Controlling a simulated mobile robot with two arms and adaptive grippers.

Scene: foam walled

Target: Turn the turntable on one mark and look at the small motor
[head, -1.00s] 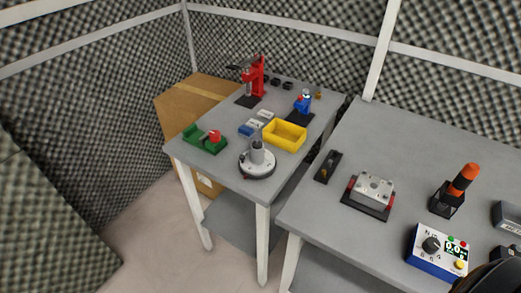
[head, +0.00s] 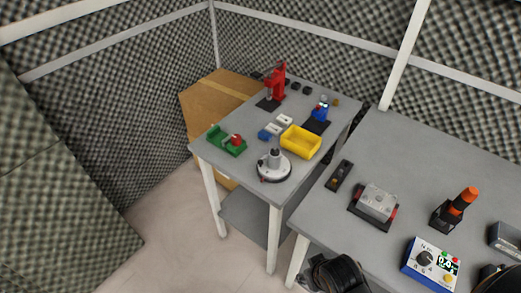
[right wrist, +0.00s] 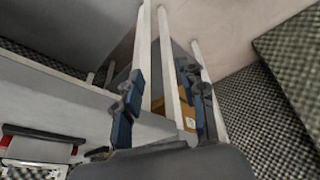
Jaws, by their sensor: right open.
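The turntable (head: 265,177) is a round pale disc with a dark base, near the front corner of the far grey table. A grey upright cylinder (head: 274,157) stands on it; I cannot tell for sure that this is the small motor. The turntable's marks are too small to read. In the right wrist view my right gripper (right wrist: 161,85) is open, with nothing between its blue-and-black fingers. It points toward table legs and the floor, and the turntable is not in that view. My left gripper is in neither current view.
The far table (head: 235,175) also holds a yellow bin (head: 301,142), a green fixture (head: 226,141) and a red press (head: 275,82). The near table (head: 325,222) carries a grey block in a fixture (head: 376,202) and a blue control box (head: 431,262). A cardboard box (head: 205,95) stands behind.

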